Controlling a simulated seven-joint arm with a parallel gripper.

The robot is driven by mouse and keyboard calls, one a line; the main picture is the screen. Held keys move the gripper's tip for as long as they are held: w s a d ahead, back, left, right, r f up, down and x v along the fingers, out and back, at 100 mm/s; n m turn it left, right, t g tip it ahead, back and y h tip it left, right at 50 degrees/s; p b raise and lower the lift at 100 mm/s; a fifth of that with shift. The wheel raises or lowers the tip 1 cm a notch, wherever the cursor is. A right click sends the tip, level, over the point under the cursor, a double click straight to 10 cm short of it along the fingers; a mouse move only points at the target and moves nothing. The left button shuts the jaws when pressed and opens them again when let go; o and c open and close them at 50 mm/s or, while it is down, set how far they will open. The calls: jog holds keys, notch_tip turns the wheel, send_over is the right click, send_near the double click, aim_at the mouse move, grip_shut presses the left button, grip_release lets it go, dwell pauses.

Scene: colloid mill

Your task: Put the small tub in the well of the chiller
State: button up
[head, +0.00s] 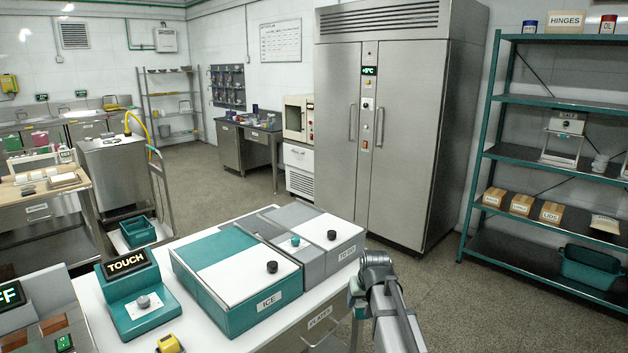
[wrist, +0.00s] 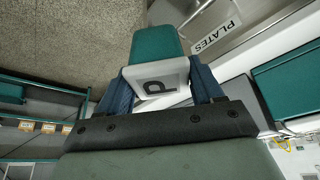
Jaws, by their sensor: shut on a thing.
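My gripper (wrist: 162,90) is shut on a small tub (wrist: 155,45) in the wrist view. In the head view my gripper (head: 358,297) hangs at the right edge of the white counter; little of the tub shows there. On the counter stand a teal box labelled ICE (head: 238,318) with a white lid and a grey box (head: 345,246) with a white lid behind it. I cannot tell which is the chiller; no open well shows.
A TOUCH panel (head: 133,292) with a knob stands left of the ICE box, with a yellow object (head: 169,344) in front. A PLATES drawer front (head: 319,320) is below the counter edge. A steel cabinet (head: 400,140) and teal shelves (head: 545,155) stand beyond open floor.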

notch_tip(320, 180, down, 2)
jog(key=s+d+m, duration=0.1)
jog(key=s+d, duration=0.2)
jog(key=a+r+n+y, duration=0.1)
jog(key=a+r+n, duration=0.3)
jog(key=a, duration=0.7)
jog(key=a+r+n+g+y, duration=0.15)
jog(key=a+r, duration=0.35)
jog(key=a, duration=0.5)
jog(key=a+r+n, duration=0.3)
jog(key=a+r, duration=0.2)
jog(key=a, duration=2)
jog(key=shift+w, duration=0.25)
jog(key=s+a+f, duration=0.2)
jog(key=s+a, duration=0.2)
jog(key=a, duration=0.4)
jog(key=s+a+f, duration=0.2)
jog(key=s+a, duration=0.2)
jog(key=a, duration=0.4)
jog(key=shift+n, duration=0.25)
jog(key=shift+f, duration=4.65)
jog(key=shift+f, duration=0.15)
